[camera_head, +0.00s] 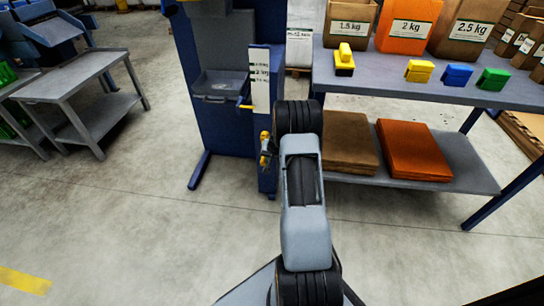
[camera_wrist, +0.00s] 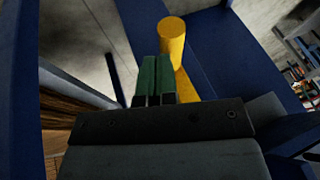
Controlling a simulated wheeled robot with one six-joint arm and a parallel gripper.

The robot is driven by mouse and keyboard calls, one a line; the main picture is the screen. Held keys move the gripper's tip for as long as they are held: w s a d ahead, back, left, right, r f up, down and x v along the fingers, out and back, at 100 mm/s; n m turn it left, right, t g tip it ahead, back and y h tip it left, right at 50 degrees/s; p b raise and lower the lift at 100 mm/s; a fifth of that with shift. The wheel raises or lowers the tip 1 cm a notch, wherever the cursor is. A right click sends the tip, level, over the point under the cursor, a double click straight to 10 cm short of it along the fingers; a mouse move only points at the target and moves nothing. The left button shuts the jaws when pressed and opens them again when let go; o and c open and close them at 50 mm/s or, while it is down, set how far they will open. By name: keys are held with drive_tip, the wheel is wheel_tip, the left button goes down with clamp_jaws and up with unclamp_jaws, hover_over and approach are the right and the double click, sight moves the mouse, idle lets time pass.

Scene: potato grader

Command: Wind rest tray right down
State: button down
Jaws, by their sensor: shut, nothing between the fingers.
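The rest tray (camera_head: 216,86) is a grey shelf on the front of a blue machine column. A white scale plate (camera_head: 260,82) with weight labels stands to its right. A yellow pointer (camera_head: 246,106) sits low beside the plate, below the readable labels. In the wrist view, a yellow crank handle (camera_wrist: 173,45) stands just beyond and right of my gripper's green fingertips (camera_wrist: 154,80). The fingers are together with nothing between them, and the handle is outside them. I cannot tell whether they touch it. In the head view my arm hides most of the gripper.
A blue bench (camera_head: 390,85) at right holds weight-labelled bags and small coloured blocks. Its lower shelf (camera_head: 465,165) carries brown and orange stacks. A grey table (camera_head: 75,78) stands at left. The floor between table and machine is clear.

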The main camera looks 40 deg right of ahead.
idle(0.3)
drive_tip(key=shift+w+a+f+b, duration=0.3)
drive_tip(key=shift+a+f+b, duration=0.1)
drive_tip(key=shift+b, duration=0.2)
drive_tip(key=shift+r, duration=0.1)
